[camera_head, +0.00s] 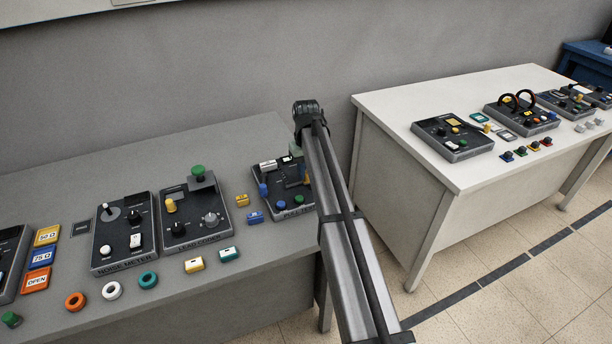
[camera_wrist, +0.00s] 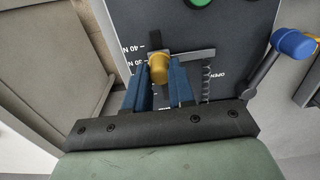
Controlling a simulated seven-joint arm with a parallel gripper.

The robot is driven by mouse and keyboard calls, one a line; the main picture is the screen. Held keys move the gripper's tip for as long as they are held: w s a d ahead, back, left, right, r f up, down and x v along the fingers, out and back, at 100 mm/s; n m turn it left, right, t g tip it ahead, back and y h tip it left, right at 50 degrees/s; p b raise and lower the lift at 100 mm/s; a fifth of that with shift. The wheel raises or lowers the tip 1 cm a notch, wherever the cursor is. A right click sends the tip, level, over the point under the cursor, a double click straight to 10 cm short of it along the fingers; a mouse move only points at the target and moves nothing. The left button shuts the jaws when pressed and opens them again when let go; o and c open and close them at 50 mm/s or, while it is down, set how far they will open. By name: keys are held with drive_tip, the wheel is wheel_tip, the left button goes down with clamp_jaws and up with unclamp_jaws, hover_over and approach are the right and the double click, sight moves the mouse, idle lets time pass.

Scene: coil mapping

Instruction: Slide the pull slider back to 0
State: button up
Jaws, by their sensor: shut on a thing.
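The pull test box (camera_head: 284,212) is a dark panel at the right end of the grey table, partly hidden behind my arm in the head view. It fills much of the wrist view (camera_wrist: 238,30). Its pull slider has a yellow knob (camera_wrist: 159,68) beside a scale marked in N. The knob stands close to the 30 N mark, with 40 N farther up the picture. My gripper (camera_wrist: 160,76) has its blue fingers on either side of the knob and is shut on it. The lower scale marks, including 0, are hidden by my gripper.
A blue-tipped lever (camera_wrist: 292,43) stands at the box's right edge, and part of a green button (camera_wrist: 197,2) shows at the top. Left of the box are blue and yellow blocks (camera_head: 255,218) and the lead comb box (camera_head: 191,239). A white table (camera_head: 398,141) stands apart at right.

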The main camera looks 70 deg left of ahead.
drive_tip(key=shift+w+a, duration=0.1)
drive_tip(key=shift+a, duration=2.85)
idle(0.5)
drive_tip(key=o, duration=0.8)
drive_tip(key=shift+r, duration=0.1)
wheel_tip(320, 180, up, 7)
idle(0.7)
idle(0.4)
